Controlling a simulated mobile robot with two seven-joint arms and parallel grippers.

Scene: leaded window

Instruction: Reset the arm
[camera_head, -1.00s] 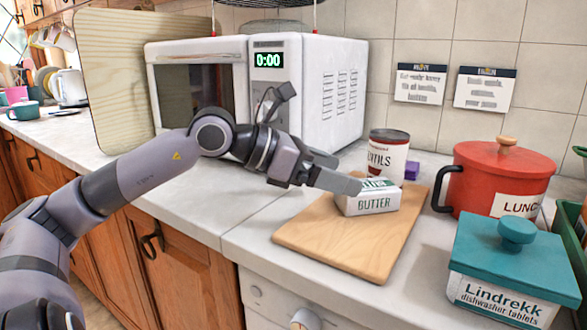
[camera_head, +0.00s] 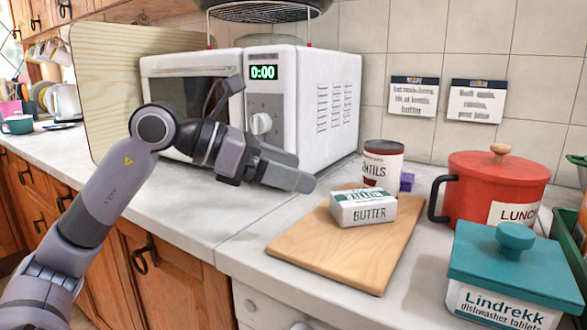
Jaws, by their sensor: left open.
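My left gripper (camera_head: 300,171) is open and empty in front of the microwave, just above the counter, with its fingers pointing right. It is apart from the butter pack (camera_head: 362,208), which lies on the wooden cutting board (camera_head: 345,255) to its right. My left arm comes in from the lower left and bends at a raised elbow in front of the microwave door. My right gripper is not in view.
The white microwave (camera_head: 330,100) stands close behind the gripper. A lentils can (camera_head: 383,165), a red lunch pot (camera_head: 490,185) and a teal-lidded box (camera_head: 515,270) stand on the right. The counter (camera_head: 235,205) left of the board is bare.

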